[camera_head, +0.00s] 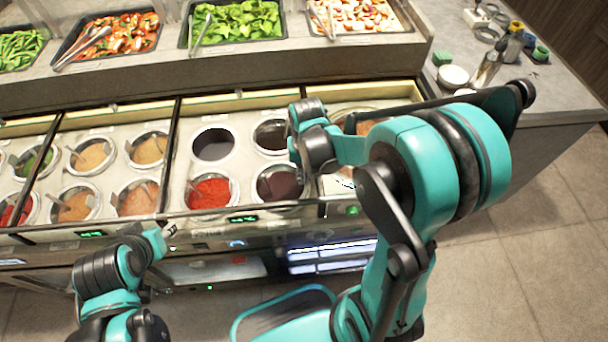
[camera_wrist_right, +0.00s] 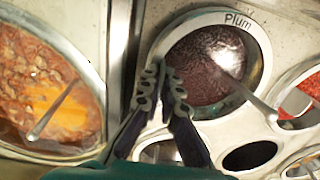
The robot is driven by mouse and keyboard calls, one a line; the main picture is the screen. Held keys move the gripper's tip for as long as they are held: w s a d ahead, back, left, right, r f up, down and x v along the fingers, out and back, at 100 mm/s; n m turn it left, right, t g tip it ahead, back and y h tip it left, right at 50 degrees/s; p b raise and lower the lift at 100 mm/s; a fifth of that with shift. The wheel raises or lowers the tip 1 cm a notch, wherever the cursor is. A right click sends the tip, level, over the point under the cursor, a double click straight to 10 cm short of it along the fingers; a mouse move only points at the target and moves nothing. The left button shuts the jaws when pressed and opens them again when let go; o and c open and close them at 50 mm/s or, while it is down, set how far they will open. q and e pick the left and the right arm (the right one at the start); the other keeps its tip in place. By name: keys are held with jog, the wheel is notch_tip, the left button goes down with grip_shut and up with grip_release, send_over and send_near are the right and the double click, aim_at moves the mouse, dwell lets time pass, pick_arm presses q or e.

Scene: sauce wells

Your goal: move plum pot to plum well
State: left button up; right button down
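The plum pot holds dark purple sauce (camera_wrist_right: 205,62) and a ladle. It sits inside the round well whose pale collar reads "Plum" (camera_wrist_right: 237,20). In the head view the plum pot (camera_head: 280,186) is in the front row, right of the red sauce. My right gripper (camera_wrist_right: 162,74) has its fingertips close together at the pot's edge, one finger inside and one outside the rim. It looks shut on the rim, whose pinched part is hidden. In the head view my right arm covers the fingers. My left gripper (camera_head: 155,243) is low in front of the counter; its fingers are unclear.
A red sauce pot (camera_head: 210,192) stands left of the plum pot. Behind are a dark well (camera_head: 213,145) and another dark pot (camera_head: 271,136). A larger orange food container (camera_wrist_right: 45,80) lies across the metal divider. Vegetable trays (camera_head: 235,22) line the back shelf.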

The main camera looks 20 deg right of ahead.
jog(key=shift+f+b, duration=0.3)
dwell(0.5)
jog(key=c, duration=1.6)
grip_release()
jog(key=shift+c, duration=0.2)
jog(key=shift+a, duration=0.1)
jog(key=shift+s+d, duration=0.1)
jog(key=shift+d, duration=0.1)
jog(key=c, duration=0.3)
